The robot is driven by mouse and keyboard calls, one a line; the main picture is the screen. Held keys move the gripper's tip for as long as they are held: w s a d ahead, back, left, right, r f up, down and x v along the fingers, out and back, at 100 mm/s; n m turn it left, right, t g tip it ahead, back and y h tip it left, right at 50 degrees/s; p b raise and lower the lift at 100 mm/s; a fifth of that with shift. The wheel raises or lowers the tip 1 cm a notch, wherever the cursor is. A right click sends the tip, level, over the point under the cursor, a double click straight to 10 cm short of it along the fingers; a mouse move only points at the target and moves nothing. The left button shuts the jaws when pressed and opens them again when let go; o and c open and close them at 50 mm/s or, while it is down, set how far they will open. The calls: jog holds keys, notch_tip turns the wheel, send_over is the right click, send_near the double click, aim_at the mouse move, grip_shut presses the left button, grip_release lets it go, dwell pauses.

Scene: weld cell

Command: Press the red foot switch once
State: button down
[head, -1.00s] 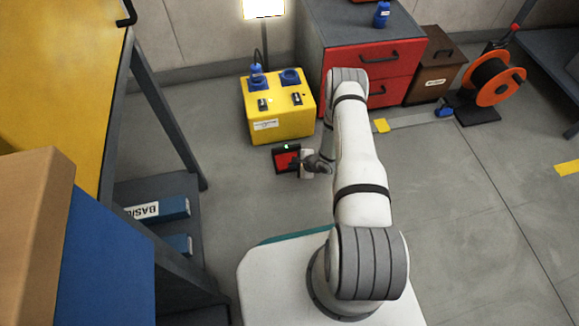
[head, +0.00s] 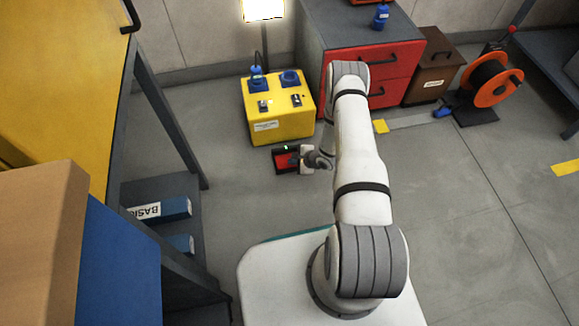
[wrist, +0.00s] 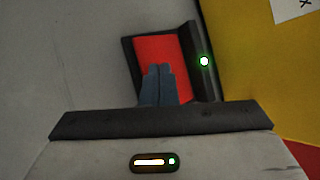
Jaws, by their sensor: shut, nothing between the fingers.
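The red foot switch (head: 284,162) lies on the floor in front of the yellow box in the head view, its red pedal in a dark housing with a green light lit at its back edge. It also shows in the wrist view (wrist: 150,53), with the green light at its right side. My gripper (wrist: 158,70) is shut and empty, its fingertips in front of the red pedal in the wrist view. In the head view my gripper (head: 296,161) is at the right part of the switch. I cannot tell whether the fingertips touch the pedal.
The yellow box (head: 265,125) with blue sockets stands right behind the switch. A red-drawer cabinet (head: 385,70), a brown box (head: 434,68) and an orange reel (head: 492,85) stand farther back right. A workbench with a lower shelf (head: 165,190) is at left. Floor (head: 235,200) around the switch is clear.

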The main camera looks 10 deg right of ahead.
notch_tip(320, 180, up, 4)
jog(key=shift+r+p, duration=0.1)
jog(key=shift+p, duration=1)
jog(key=shift+w, duration=0.1)
